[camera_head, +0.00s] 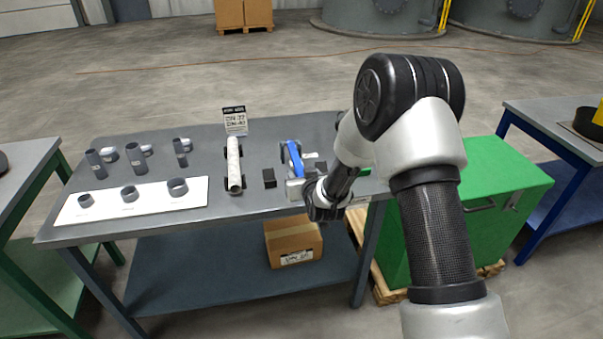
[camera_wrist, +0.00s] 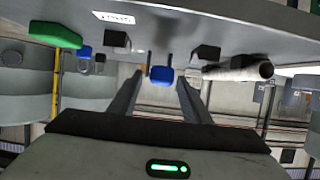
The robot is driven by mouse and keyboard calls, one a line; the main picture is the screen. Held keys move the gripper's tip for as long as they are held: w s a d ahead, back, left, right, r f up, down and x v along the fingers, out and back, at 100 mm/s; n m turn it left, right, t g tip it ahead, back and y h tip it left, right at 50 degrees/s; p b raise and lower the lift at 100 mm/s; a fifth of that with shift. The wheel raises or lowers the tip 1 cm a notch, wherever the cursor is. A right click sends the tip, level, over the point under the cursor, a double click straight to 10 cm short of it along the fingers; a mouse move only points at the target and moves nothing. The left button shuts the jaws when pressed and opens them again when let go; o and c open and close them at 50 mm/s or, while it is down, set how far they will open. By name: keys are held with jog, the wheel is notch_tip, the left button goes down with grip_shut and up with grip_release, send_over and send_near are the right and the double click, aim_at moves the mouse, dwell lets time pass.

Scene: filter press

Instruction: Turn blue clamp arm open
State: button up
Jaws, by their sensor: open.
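Another black block (camera_wrist: 117,40) is on the clamp's other side. A white mat (camera_head: 150,199) with grey rings lies at left. A green cabinet (camera_head: 500,168) stands at right.

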jog(key=shift+w+a+f, duration=0.15)
jog(key=shift+w+f, duration=0.1)
jog(key=shift+w, duration=0.25)
grip_shut()
jog(key=shift+r, duration=0.15)
